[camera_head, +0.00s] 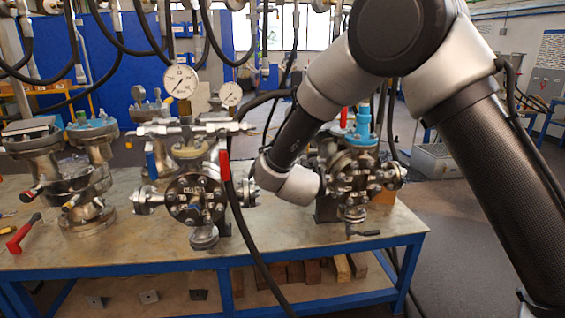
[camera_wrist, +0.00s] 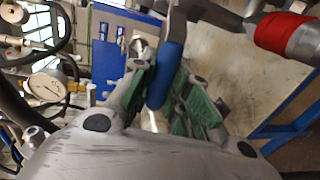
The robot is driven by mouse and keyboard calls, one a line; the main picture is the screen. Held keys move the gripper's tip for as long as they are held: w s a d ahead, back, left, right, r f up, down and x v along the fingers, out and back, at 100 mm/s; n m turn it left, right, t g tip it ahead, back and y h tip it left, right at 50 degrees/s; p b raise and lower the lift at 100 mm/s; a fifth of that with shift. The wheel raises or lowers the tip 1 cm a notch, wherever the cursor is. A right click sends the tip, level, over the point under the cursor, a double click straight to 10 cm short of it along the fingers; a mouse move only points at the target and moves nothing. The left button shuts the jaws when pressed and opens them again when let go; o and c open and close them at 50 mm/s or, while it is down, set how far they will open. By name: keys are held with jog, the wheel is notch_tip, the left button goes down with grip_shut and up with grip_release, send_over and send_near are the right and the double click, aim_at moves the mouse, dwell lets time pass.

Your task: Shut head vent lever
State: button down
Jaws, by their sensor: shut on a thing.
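In the wrist view, a blue-sleeved lever (camera_wrist: 170,66) runs down between the green-padded fingers of my gripper (camera_wrist: 165,82). My gripper is shut on this lever. The lever's upper end meets metal fittings at the top edge. A red-sleeved part (camera_wrist: 285,36) lies to the right of the fingers, apart from them. In the head view, my wrist is by the right side of the middle flanged vessel (camera_head: 194,199), and the fingers are hidden. A red lever (camera_head: 224,158) hangs from the pipework above that vessel. A blue handle (camera_head: 151,165) shows on its left side.
The vessels stand on a blue-framed bench (camera_head: 120,262). Another vessel (camera_head: 352,172) stands close on the right of my wrist. A pressure gauge (camera_head: 180,81) and black hoses are above. A red-handled tool (camera_head: 22,235) lies at the bench's left.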

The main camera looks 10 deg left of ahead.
jog(key=shift+f, duration=0.15)
jog(key=c, duration=1.3)
grip_release()
jog(key=shift+c, duration=0.2)
jog(key=v, duration=1.2)
